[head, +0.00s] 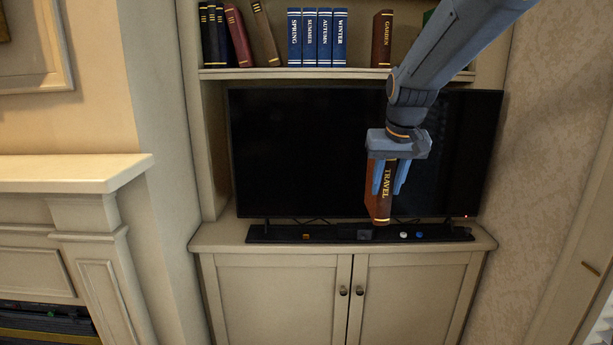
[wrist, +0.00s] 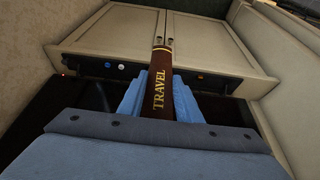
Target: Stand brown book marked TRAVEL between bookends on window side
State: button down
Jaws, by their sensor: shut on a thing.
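The brown book marked TRAVEL (head: 381,197) hangs upright in my gripper (head: 391,176), in front of the dark television screen. My gripper is shut on it, with the blue fingers on either side of the book. In the wrist view the book (wrist: 160,98) stands between the fingers, with its gold TRAVEL lettering readable. Another brown book, marked GARDEN (head: 382,40), stands on the shelf above. I cannot make out bookends for certain; my arm hides part of the shelf's right end.
The shelf (head: 290,74) holds blue season books (head: 317,38) and leaning dark and red books (head: 238,36) at left. The television (head: 300,150) stands on the cabinet (head: 275,275), behind a black bar (head: 335,234) with small items. A mantel (head: 75,172) juts out at left.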

notch_tip(320, 180, down, 22)
jog(key=s+b, duration=0.1)
jog(key=b, duration=0.1)
jog(key=s+f+b, duration=0.1)
jog(key=s+f, duration=0.4)
jog(key=f, duration=0.5)
jog(key=s+f+b, duration=0.2)
jog(key=s+f, duration=0.3)
jog(key=f, duration=0.5)
jog(key=shift+f, duration=0.3)
jog(key=shift+s, duration=0.1)
